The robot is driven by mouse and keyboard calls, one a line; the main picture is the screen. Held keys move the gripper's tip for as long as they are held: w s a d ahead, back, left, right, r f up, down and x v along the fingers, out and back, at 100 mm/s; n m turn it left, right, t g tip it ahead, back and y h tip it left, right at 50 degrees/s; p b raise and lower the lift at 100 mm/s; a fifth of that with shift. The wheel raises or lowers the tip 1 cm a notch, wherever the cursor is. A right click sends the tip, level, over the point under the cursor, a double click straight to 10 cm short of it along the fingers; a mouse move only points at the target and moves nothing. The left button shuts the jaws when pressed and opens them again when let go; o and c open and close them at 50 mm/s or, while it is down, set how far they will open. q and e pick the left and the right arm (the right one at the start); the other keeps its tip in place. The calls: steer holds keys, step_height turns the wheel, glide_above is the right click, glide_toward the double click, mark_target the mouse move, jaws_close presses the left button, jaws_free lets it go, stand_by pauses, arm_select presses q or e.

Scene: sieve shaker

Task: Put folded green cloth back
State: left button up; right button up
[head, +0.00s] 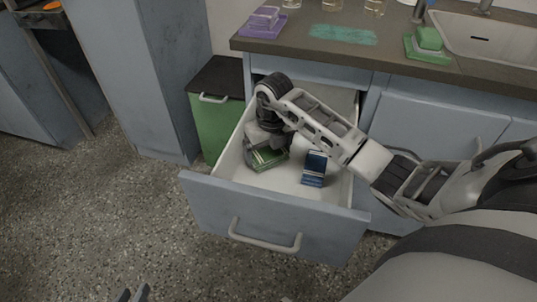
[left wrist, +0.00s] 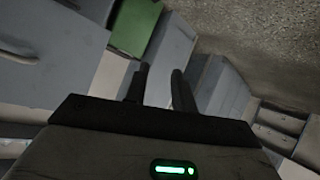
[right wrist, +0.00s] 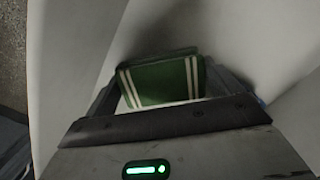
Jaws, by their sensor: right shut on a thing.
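The folded green cloth (head: 264,158) with pale stripes is at the left part of the open drawer (head: 275,216). My right gripper (head: 262,146) reaches down into the drawer and is shut on the cloth. In the right wrist view the cloth (right wrist: 163,82) sits between the fingers, close to the white drawer walls. I cannot tell whether it touches the drawer floor. A folded blue cloth (head: 314,168) lies in the drawer to the right. My left gripper (head: 133,294) is at the bottom edge of the head view, its fingers (left wrist: 158,85) apart and empty.
The counter (head: 300,48) above the drawer holds a purple sponge on a tray (head: 262,22), a turquoise patch (head: 343,34), a green sponge on a tray (head: 428,42), glasses and a sink (head: 490,38). A green bin (head: 215,125) stands left of the drawer. The floor in front is clear.

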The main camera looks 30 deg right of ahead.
mark_target(271, 153)
steer(key=shift+f, duration=0.6)
steer(key=o, duration=0.6)
steer(key=shift+r, duration=0.2)
steer(key=r+p, duration=0.1)
steer(key=r, duration=0.2)
steer(key=r+p, duration=0.1)
steer(key=r, duration=0.3)
steer(key=s+r+p, duration=0.1)
steer(key=r, duration=0.2)
steer(key=shift+s+r, duration=0.1)
steer(key=shift+r, duration=0.15)
arm_select(q)
steer(key=shift+s+a+r+g+y, duration=0.15)
steer(key=shift+s+a+g+y, duration=0.15)
steer(key=shift+s+a+g, duration=0.25)
arm_select(e)
steer(key=shift+s+r, duration=0.15)
steer(key=shift+r, duration=0.5)
arm_select(q)
steer(key=shift+d, duration=0.1)
